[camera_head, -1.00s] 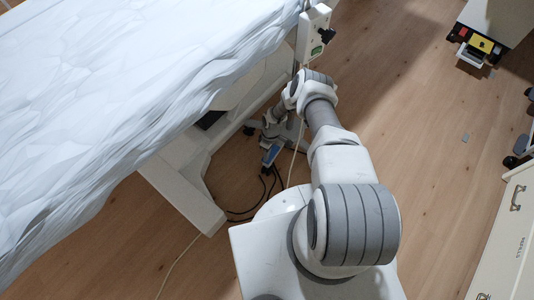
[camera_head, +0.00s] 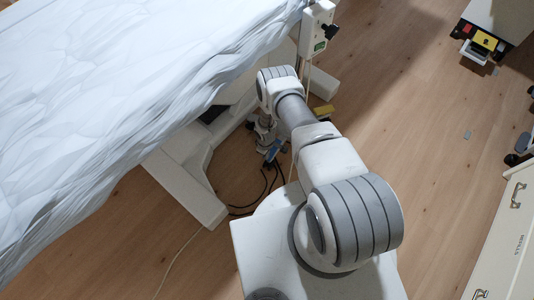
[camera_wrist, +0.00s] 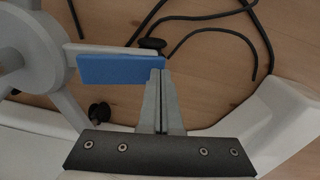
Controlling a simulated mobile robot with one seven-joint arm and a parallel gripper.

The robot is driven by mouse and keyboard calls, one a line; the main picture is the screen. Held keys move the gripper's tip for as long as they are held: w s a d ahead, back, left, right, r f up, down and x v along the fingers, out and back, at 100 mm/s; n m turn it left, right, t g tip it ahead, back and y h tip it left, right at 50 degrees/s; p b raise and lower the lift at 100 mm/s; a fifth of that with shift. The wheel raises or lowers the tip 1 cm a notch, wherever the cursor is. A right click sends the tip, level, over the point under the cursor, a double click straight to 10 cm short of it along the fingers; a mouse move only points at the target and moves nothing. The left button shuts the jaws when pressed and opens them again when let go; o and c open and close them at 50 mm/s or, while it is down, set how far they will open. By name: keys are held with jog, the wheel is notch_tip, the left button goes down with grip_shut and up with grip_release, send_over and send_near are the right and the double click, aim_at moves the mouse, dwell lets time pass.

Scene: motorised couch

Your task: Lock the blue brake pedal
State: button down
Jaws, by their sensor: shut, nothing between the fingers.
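The blue brake pedal (camera_wrist: 122,69) is a flat blue plate with a pale bar along its far edge, below the couch. In the wrist view it lies left of the middle. My gripper (camera_wrist: 160,76) is shut and empty, its fingertips overlapping the pedal's right end; I cannot tell whether they touch it. In the head view the blue pedal (camera_head: 274,150) is small, and my arm's end beside it partly hides it.
The white-sheeted couch (camera_head: 130,90) fills the left. Its pale base (camera_head: 190,185) stands near the pedal. Black cables (camera_wrist: 200,17) lie on the wooden floor. A cabinet (camera_head: 505,235) stands at right; the floor between is mostly clear.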

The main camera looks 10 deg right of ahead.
jog(key=shift+r, duration=0.1)
jog(key=shift+r+p, duration=0.45)
jog(key=shift+r, duration=0.3)
jog(key=shift+a+r+p, duration=0.1)
jog(key=shift+r+p, duration=0.2)
jog(key=shift+r, duration=0.3)
notch_tip(320, 180, up, 13)
jog(key=s+a+p, duration=0.1)
jog(key=p, duration=0.4)
jog(key=shift+s+a+f, duration=0.2)
jog(key=shift+s+a, duration=0.15)
jog(key=shift+s, duration=0.05)
